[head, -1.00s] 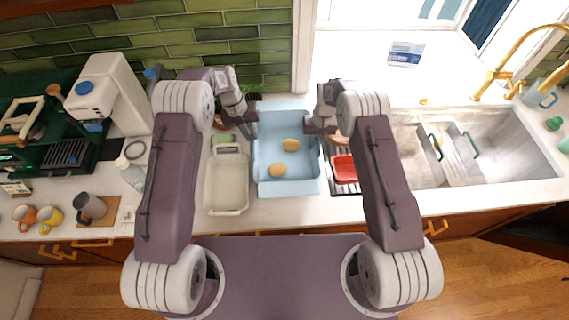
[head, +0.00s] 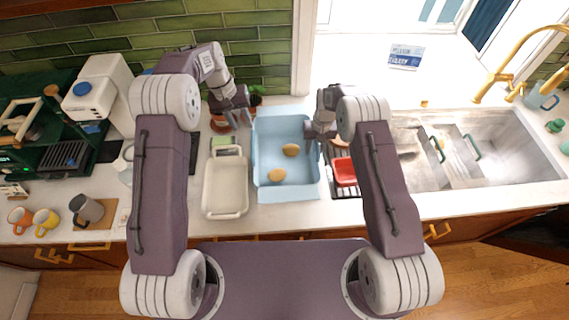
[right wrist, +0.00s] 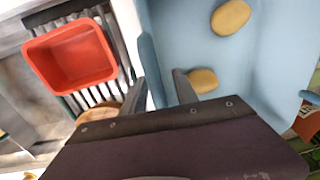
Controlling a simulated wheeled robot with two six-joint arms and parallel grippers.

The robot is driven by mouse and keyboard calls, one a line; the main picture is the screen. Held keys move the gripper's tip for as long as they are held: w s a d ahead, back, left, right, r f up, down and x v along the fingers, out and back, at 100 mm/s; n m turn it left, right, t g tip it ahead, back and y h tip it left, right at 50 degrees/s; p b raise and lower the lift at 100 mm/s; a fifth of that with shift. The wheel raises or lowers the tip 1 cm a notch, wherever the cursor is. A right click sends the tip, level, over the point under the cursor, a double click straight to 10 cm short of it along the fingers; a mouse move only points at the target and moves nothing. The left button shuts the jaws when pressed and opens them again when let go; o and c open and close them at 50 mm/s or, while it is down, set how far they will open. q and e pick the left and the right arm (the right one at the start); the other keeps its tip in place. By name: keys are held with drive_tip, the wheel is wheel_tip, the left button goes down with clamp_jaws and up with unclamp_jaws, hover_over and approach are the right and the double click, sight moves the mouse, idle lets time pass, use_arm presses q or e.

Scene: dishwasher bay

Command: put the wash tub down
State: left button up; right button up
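The light blue wash tub (head: 287,190) stands level on the counter, between the white tub and the dish rack. Two tan oval items (head: 276,175) lie inside it. My left gripper (head: 237,121) is open and empty, just outside the tub's back left corner. My right gripper (head: 317,142) is at the tub's right wall. In the right wrist view, its fingers (right wrist: 158,92) stand apart with the tub's wall (right wrist: 146,55) between them, one inside and one outside. Whether a finger touches the wall is unclear. The tub's underside is hidden.
A white tub (head: 225,206) stands close on the left. A red bowl (head: 344,171) sits on the dish rack on the right, also in the right wrist view (right wrist: 72,57). The sink (head: 510,140) is farther right. Mugs (head: 88,208) stand at the far left.

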use_arm(q)
drive_tip(key=r, duration=0.3)
drive_tip(key=shift+a, duration=0.3)
use_arm(e)
drive_tip(key=r, duration=1.2)
drive_tip(key=shift+d, duration=0.4)
